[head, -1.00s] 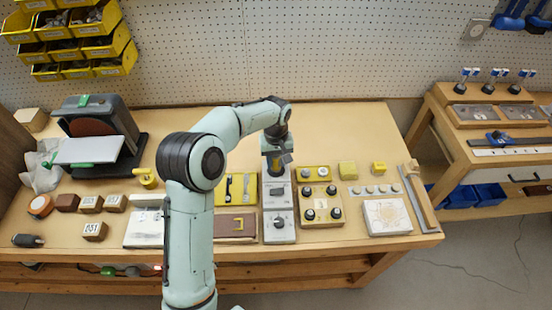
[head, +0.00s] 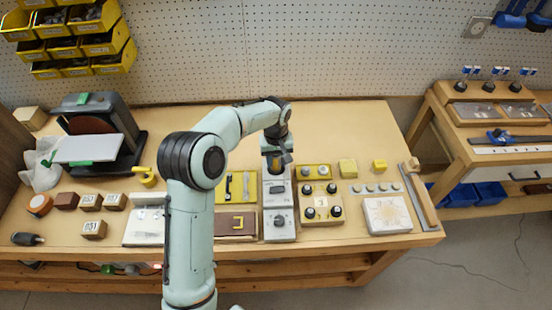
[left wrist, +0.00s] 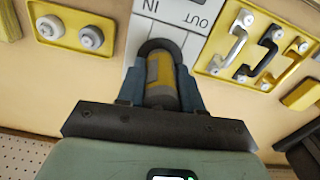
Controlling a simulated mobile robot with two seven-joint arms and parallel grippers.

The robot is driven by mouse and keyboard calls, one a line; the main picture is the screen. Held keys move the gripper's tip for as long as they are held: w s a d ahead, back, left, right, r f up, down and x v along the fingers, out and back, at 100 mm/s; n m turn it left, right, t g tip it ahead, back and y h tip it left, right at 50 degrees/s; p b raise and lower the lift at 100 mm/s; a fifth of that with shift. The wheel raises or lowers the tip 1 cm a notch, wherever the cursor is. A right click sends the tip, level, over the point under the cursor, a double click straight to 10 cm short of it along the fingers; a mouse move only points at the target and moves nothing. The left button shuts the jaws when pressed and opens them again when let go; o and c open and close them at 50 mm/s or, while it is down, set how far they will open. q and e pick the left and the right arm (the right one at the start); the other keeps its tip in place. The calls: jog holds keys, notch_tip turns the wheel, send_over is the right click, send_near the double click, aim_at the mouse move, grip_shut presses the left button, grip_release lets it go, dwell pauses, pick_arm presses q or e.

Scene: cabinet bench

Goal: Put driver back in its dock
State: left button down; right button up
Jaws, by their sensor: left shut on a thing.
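My left gripper (head: 277,158) is at the back end of a light grey panel (head: 279,218). It is shut on the driver, a yellow and grey banded cylinder (left wrist: 162,82) that shows between the fingers in the left wrist view. A dark rounded rim (left wrist: 160,45) curves around the driver's far end, by the panel's IN and OUT labels. This looks like the dock. I cannot tell how deep the driver sits in it, as the gripper hides its lower part. My right gripper is not in view.
A sander (head: 98,130) stands at the back left. The back of the bench right of the arm is clear.

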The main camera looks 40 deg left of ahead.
pick_arm(q)
jog(key=shift+f, duration=0.6)
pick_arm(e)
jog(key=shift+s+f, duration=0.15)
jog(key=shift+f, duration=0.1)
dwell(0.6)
pick_arm(q)
jog(key=shift+c, duration=2.1)
grip_release()
jog(key=shift+r, duration=0.1)
jog(key=shift+r+p, duration=1.6)
jog(key=shift+r, duration=1.85)
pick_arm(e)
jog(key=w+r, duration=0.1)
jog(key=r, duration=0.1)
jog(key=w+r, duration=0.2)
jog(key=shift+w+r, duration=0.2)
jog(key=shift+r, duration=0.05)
pick_arm(q)
jog(key=shift+f, duration=0.1)
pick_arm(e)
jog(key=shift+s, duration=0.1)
